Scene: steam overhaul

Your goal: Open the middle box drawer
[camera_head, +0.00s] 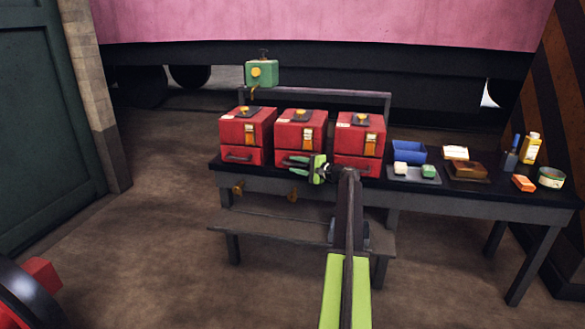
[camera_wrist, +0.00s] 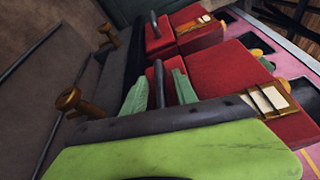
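Three red boxes stand in a row on the bench, each with a drawer low in its front. In the wrist view, the dark drawer handle (camera_wrist: 158,82) stands between the two green fingers of my gripper (camera_wrist: 159,88). The fingers are apart, with gaps showing beside the handle. The middle drawer (camera_wrist: 169,84) looks shut.
The left box (camera_head: 243,132) and right box (camera_head: 360,138) stand close on either side. A blue bin (camera_head: 409,152), small blocks and bottles are on the bench to the right. Brass knobs (camera_head: 238,188) stick out below the bench top, above a lower shelf (camera_head: 285,228).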

